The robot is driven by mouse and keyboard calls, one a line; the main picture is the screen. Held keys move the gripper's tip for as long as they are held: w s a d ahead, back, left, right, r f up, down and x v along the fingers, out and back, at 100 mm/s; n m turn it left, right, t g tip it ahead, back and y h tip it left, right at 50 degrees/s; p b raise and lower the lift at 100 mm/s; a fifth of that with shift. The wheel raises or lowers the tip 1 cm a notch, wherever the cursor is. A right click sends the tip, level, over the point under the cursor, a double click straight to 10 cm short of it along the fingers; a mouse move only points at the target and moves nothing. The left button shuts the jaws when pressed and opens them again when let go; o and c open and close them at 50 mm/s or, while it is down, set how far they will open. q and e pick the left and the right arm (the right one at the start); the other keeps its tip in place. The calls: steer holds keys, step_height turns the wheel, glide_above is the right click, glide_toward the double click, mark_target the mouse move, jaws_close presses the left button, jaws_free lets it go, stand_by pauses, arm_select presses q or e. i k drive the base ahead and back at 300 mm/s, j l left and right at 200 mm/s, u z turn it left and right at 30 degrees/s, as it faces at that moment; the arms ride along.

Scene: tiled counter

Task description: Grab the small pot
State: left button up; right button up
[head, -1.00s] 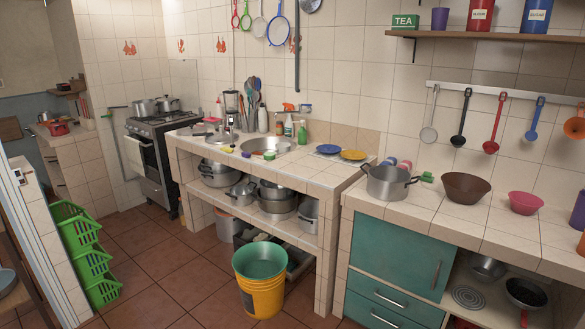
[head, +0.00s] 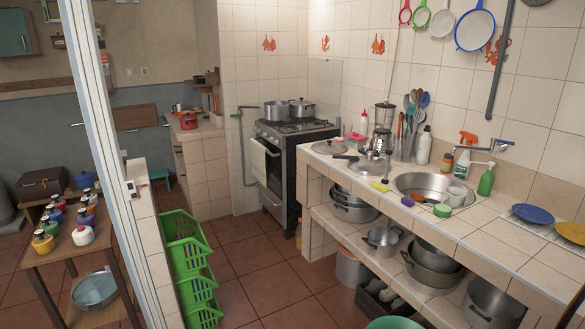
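Several metal pots show, and I cannot tell for certain which one the task means. A small pot (head: 383,240) with side handles sits on the shelf under the sink counter. Larger pots stand beside it, one at the left (head: 352,205), one to the right (head: 434,265) and one at the lower right (head: 493,303). On the stove stand two more pots, a left one (head: 276,113) and a right one (head: 302,109) with a lid. Neither of my grippers is in view.
The tiled counter (head: 463,226) holds a sink (head: 436,187), a blender (head: 383,118), bottles and lids. The stove (head: 290,150) stands beyond it. Green stacked baskets (head: 187,262) and a wooden table (head: 75,255) are at the left. The tiled floor (head: 262,275) between is clear.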

mark_target(381, 243)
steer(key=i+j+z, duration=0.15)
steer(key=i+z, duration=0.35)
steer(key=i+j+z, duration=0.3)
steer(key=i+z, duration=0.15)
steer(key=i+j+z, duration=0.5)
steer(key=i+j, duration=0.05)
